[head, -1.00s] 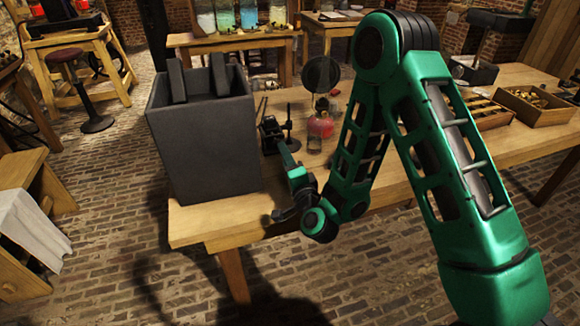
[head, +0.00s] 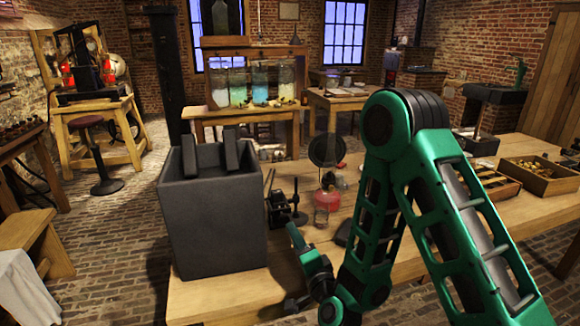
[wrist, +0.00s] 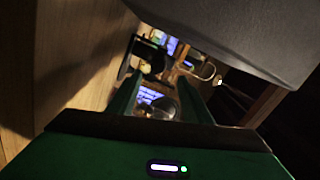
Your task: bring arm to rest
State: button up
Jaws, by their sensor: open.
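My green arm rises at the right of the head view, bends at the elbow and comes down over the near part of the wooden table (head: 215,300). My gripper (head: 293,232) is low over the table, just right of the large dark grey box (head: 215,220). In the wrist view my gripper (wrist: 157,95) shows two green fingers spread apart with nothing held between them. The grey box (wrist: 245,35) fills the upper right there, close beside the fingers. I cannot tell the exact gap to it.
A small black apparatus (head: 282,206) and a red-based glass vessel (head: 328,197) stand beyond my gripper. Wooden trays (head: 540,182) lie at the table's right. A rack of coloured jars (head: 258,88) stands behind. Brick floor (head: 110,245) is open on the left.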

jog(key=s+d+r+n+g+h, duration=0.1)
jog(key=s+d+n+g+h, duration=0.15)
jog(key=d, duration=0.65)
jog(key=s+d+r+n+g+h, duration=0.1)
jog(key=s+d+r+n+g, duration=0.2)
jog(key=d, duration=0.5)
jog(key=s+d+n+g+h, duration=0.1)
jog(key=d+n+g, duration=0.25)
jog(key=d, duration=0.55)
jog(key=s+d+r+m+g, duration=0.1)
jog(key=s+d, duration=0.3)
jog(key=s, duration=0.5)
jog(key=s+d+r+m+g, duration=0.1)
jog(key=s+d+r+g, duration=0.2)
jog(key=s, duration=0.7)
jog(key=s+d+r+m+g+h, duration=0.1)
jog(key=s+d+r+m+g, duration=0.1)
jog(key=s+d, duration=0.3)
jog(key=s+g, duration=0.1)
jog(key=s, duration=0.3)
jog(key=shift+s+d+g, duration=0.2)
jog(key=shift+s+g, duration=0.1)
jog(key=shift+s, duration=0.05)
jog(key=shift+w+f, duration=0.25)
jog(key=shift+w, duration=0.4)
